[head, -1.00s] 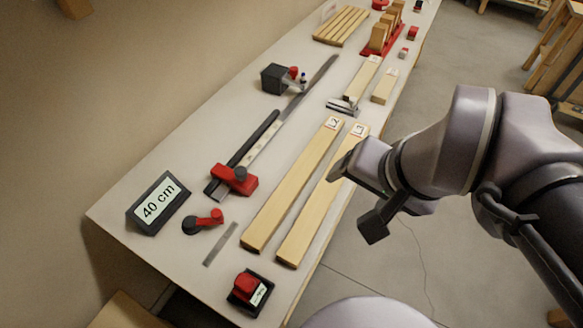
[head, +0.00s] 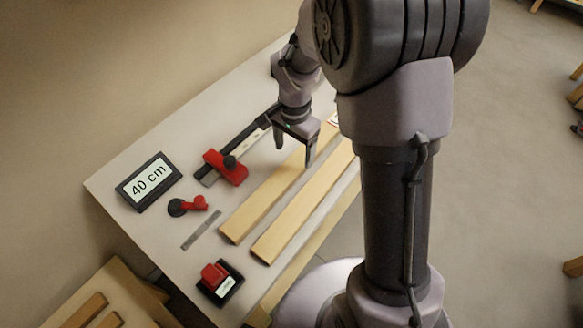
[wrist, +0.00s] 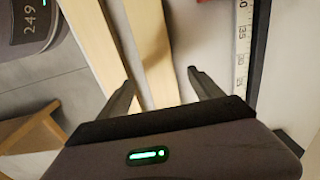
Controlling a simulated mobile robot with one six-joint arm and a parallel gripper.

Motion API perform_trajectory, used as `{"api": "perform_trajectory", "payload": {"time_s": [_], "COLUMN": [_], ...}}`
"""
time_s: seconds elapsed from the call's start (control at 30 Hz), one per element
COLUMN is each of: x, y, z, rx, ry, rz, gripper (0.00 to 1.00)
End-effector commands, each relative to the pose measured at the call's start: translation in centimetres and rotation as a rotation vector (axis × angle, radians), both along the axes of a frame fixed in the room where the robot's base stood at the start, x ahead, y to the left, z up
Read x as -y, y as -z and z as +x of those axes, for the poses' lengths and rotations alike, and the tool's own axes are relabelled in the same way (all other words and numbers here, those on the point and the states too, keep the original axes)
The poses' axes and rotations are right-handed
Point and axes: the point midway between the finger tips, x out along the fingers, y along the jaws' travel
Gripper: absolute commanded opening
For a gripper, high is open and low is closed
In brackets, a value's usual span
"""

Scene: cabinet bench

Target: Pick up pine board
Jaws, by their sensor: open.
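Two long pale pine boards lie side by side on the bench, a left one (head: 262,202) and a right one (head: 300,217) in the head view. My gripper (head: 294,157) is open and empty, pointing down over the far part of the left board. In the wrist view, one board (wrist: 152,45) runs between the open fingers (wrist: 163,84); the other board (wrist: 88,40) lies outside them. I cannot tell how high the fingertips are above the board. My arm hides the boards' far ends in the head view.
On the bench (head: 130,235) are a "40 cm" sign (head: 149,182), a red stop block (head: 225,167) on a dark rail, a red-handled crank (head: 188,205), a metal strip (head: 201,231) and a red button box (head: 219,281). A white ruler strip (wrist: 242,45) runs near one finger.

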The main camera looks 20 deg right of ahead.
Motion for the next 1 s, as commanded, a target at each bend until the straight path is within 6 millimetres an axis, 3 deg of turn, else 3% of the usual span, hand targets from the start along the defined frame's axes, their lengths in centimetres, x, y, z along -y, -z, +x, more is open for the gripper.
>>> {"api": "perform_trajectory", "payload": {"time_s": [0.17,0.4,0.6,1.0], "x": [-0.1,-0.2,-0.2,-0.2], "y": [1.8,6.2,6.0,6.0], "z": [-0.1,-0.3,-0.3,-0.3], "rx": [-0.001,-0.001,0.001,0.001], "ry": [0.000,-0.001,0.000,-0.001], "rz": [0.000,0.000,0.001,0.001], "gripper": [0.75,0.75,0.75,0.00]}}
